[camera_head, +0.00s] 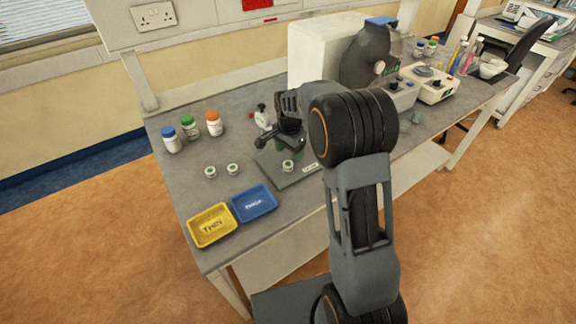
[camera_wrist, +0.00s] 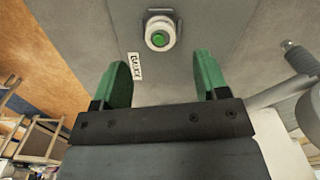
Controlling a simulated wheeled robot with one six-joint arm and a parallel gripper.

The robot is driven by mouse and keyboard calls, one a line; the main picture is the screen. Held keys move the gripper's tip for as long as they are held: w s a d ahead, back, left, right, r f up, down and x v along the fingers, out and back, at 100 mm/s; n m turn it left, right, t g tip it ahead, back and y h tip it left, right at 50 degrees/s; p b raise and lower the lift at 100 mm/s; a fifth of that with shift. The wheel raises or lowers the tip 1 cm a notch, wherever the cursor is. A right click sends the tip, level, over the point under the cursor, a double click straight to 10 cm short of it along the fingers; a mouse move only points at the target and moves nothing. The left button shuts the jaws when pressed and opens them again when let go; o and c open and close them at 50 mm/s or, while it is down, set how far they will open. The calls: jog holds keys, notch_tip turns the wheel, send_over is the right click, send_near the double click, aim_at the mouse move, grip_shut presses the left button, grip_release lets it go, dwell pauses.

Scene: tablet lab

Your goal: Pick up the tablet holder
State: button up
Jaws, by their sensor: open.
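A small round white tablet holder with a green centre (camera_wrist: 159,33) sits on a grey plate labelled GAUGE (camera_wrist: 205,20). In the head view, the holder (camera_head: 288,166) is on the plate (camera_head: 305,183), just in front of my gripper (camera_head: 289,148). Two similar round holders stand on the bench to the left, one (camera_head: 210,172) beside the other (camera_head: 233,169). In the wrist view, my gripper (camera_wrist: 163,72) is open, with green fingers apart and nothing between them. The holder lies beyond the fingertips, roughly centred between them.
A yellow THIN tray (camera_head: 212,226) and a blue tray (camera_head: 254,203) lie at the bench's front edge. Bottles with blue (camera_head: 171,138), green (camera_head: 189,127) and orange (camera_head: 214,124) caps stand at left. A white-and-red device (camera_head: 263,117) stands close behind the plate.

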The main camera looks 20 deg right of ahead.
aim_at(289, 162)
jog(key=shift+f+p, duration=0.7)
jog(key=shift+f, duration=1.95)
jog(key=c, duration=1.1)
jog(key=shift+o, duration=0.2)
jog(key=shift+r, duration=0.1)
